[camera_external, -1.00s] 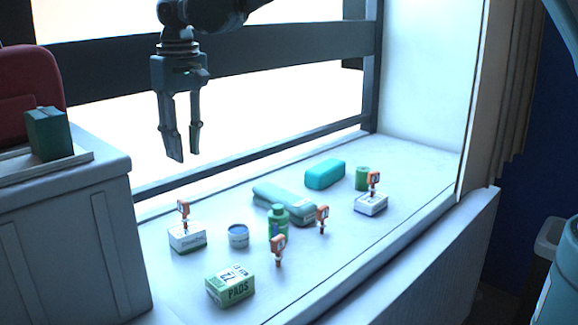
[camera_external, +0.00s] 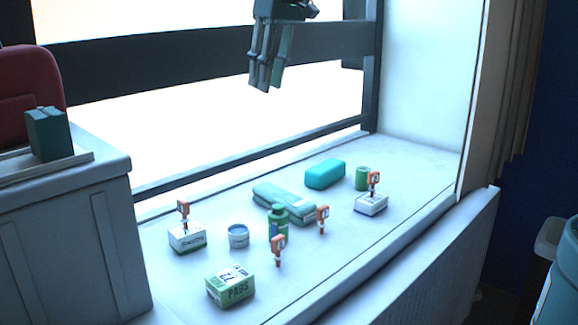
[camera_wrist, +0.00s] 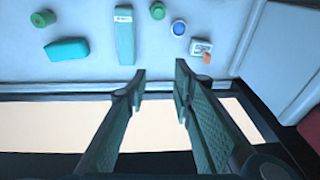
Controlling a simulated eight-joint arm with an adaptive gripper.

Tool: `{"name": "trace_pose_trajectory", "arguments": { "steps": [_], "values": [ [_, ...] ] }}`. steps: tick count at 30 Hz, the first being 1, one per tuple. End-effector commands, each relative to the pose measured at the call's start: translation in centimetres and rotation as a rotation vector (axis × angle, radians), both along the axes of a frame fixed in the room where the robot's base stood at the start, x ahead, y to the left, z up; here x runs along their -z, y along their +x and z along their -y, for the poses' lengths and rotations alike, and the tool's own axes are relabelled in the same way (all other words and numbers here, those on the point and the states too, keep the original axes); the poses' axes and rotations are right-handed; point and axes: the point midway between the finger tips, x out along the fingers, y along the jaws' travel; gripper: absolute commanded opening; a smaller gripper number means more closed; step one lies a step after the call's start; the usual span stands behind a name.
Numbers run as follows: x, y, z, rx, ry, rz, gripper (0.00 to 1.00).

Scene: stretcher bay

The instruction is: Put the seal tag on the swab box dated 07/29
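Several orange tags stand on the bench in the outside view. One tag (camera_external: 183,207) is at the left white box (camera_external: 187,238), another (camera_external: 374,179) at the right white box (camera_external: 371,204). A third tag (camera_external: 278,244) and a fourth (camera_external: 322,213) stand near the middle, apart from the boxes. The box dates are too small to read, and I cannot tell which tag is the seal tag. My gripper (camera_external: 264,88) hangs high above the bench's back edge, clear of everything. In the wrist view my gripper (camera_wrist: 160,84) is open and empty. A white box (camera_wrist: 200,46) shows there with an orange tag (camera_wrist: 207,58).
A green-white PADS box (camera_external: 230,286) is at the front. A blue-topped tub (camera_external: 238,236), green bottle (camera_external: 278,222), pale teal pack (camera_external: 285,202), teal block (camera_external: 325,173) and green roll (camera_external: 362,178) stand around. A dark rail (camera_external: 230,70) runs behind. The bench's front right is bare.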

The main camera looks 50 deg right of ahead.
Motion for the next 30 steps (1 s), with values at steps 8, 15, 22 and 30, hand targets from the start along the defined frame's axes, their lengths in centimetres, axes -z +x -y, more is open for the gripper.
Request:
{"name": "trace_pose_trajectory", "arguments": {
  "steps": [8, 15, 22, 30],
  "values": [
    [-2.5, -4.2, 4.8, 0.003, 0.006, 0.055, 0.25],
    [-3.9, -8.0, 8.4, 0.004, 0.008, 0.102, 0.25],
    [-4.7, -11.9, 11.7, 0.005, 0.008, 0.150, 0.25],
    [-5.0, -16.5, 15.1, 0.008, 0.003, 0.204, 0.25]
  ]
}}
